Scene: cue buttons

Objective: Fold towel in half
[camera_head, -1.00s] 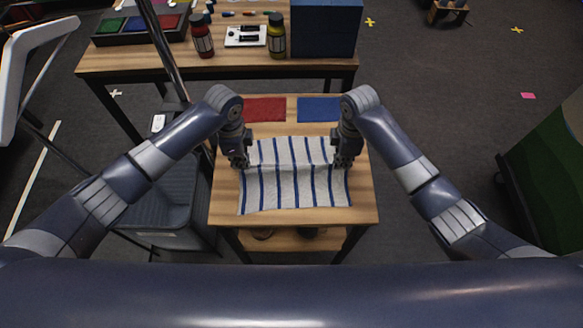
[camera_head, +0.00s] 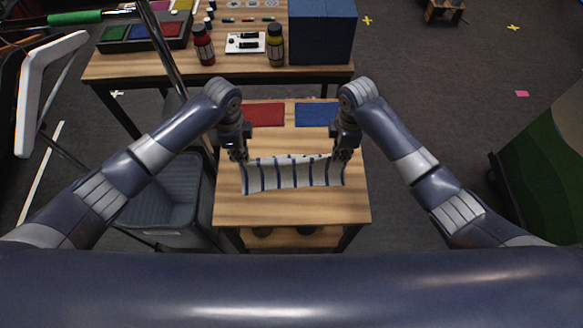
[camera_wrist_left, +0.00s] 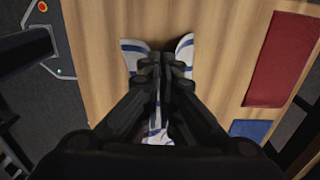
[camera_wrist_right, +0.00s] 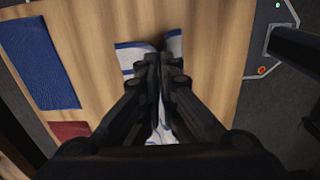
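The white towel with blue stripes (camera_head: 292,175) is stretched between my two grippers above the wooden table and hangs down toward its front. My left gripper (camera_head: 238,156) is at the towel's left edge and my right gripper (camera_head: 343,155) at its right edge. In the left wrist view the fingers (camera_wrist_left: 163,65) are closed together, with towel (camera_wrist_left: 133,52) showing on both sides of them. The right wrist view shows the closed fingers (camera_wrist_right: 163,65) with towel (camera_wrist_right: 127,53) on both sides too. The cloth between the fingertips is hidden.
A red mat (camera_head: 264,115) and a blue mat (camera_head: 315,114) lie at the back of the small table (camera_head: 290,212). The table's front is bare. Behind it, a longer table carries a red bottle (camera_head: 203,46), a yellow bottle (camera_head: 275,46) and a blue box (camera_head: 322,32).

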